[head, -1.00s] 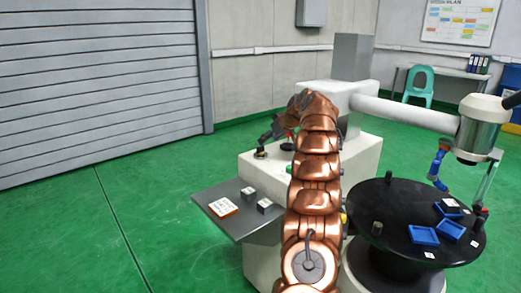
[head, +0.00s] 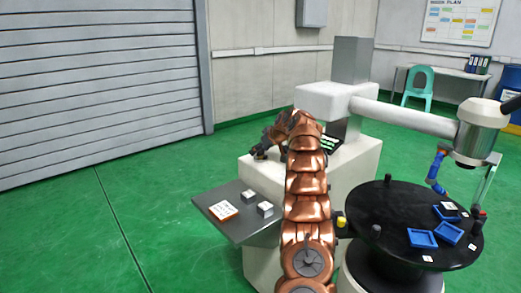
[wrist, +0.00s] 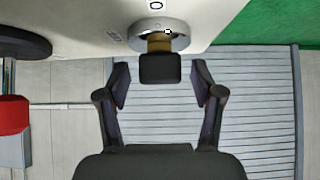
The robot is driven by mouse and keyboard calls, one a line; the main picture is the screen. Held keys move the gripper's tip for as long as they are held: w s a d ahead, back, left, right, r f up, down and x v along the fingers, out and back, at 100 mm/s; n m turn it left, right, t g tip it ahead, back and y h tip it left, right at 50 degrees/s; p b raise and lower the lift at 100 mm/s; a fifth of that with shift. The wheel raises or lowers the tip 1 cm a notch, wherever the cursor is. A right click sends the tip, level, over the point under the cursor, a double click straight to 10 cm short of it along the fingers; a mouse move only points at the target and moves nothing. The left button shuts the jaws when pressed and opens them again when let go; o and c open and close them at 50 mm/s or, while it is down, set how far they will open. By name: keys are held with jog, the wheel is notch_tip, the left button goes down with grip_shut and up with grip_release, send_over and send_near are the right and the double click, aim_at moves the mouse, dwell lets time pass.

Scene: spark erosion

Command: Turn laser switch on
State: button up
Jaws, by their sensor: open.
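The switch is a black knob (wrist: 160,68) on a brass-coloured neck in a round silver base (wrist: 158,35), set on the pale machine top. A small printed label sits beside the base. My gripper (wrist: 161,84) is open, with one finger on each side of the knob and gaps visible between. In the head view my gripper (head: 268,143) is low over the left part of the machine top (head: 245,172) and mostly covers the switch. I cannot read the switch's position.
A red button (wrist: 12,115) and a dark round part (wrist: 22,43) are left in the wrist view. A grey side shelf (head: 236,228) holds a white card (head: 222,209) and small blocks. A black round table (head: 395,215) with blue trays stands right. Green floor left is clear.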

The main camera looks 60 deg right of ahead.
jog(key=c, duration=1.2)
jog(key=shift+o, duration=0.2)
